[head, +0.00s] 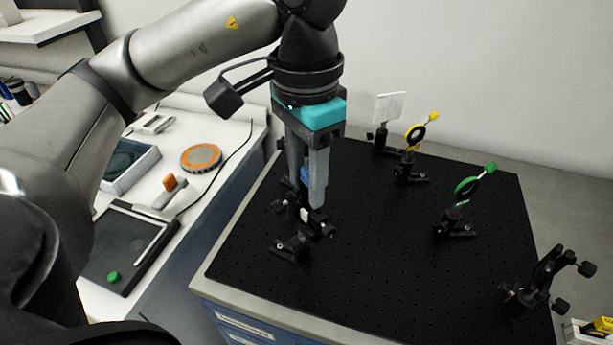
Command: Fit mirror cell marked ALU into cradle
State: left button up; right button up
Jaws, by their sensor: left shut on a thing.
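My left gripper (309,198) points down over the left part of the black breadboard. It is shut on a small part, mostly hidden by the fingers; a bit of blue (304,174) shows between them. I cannot read any ALU mark. Just below the fingertips is a black mount (292,248) with knobs and a small white patch; whether the held part touches it I cannot tell. Another black mount with knobs (540,283), with no coloured ring in it, stands at the front right. A green ring (467,187) and a yellow ring (416,135) with tabs sit on posts. My right gripper is not in view.
The black breadboard (385,265) is bare in its middle and front. A white card (388,107) stands at the back. A box with yellow (603,325) is at the lower right. The left bench holds an orange disc (201,157) and a tray (130,163).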

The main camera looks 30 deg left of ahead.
pick_arm(q)
jog(key=shift+b, duration=0.4)
dwell(0.6)
jog(key=shift+f, duration=0.25)
jog(key=shift+f+b, duration=0.5)
jog(key=shift+b, duration=0.3)
jog(key=shift+r, duration=0.1)
jog(key=shift+r, duration=0.15)
jog(key=shift+a+r+p, duration=0.1)
jog(key=shift+r+p, duration=0.45)
jog(key=shift+p, duration=0.05)
jog(key=shift+r, duration=0.1)
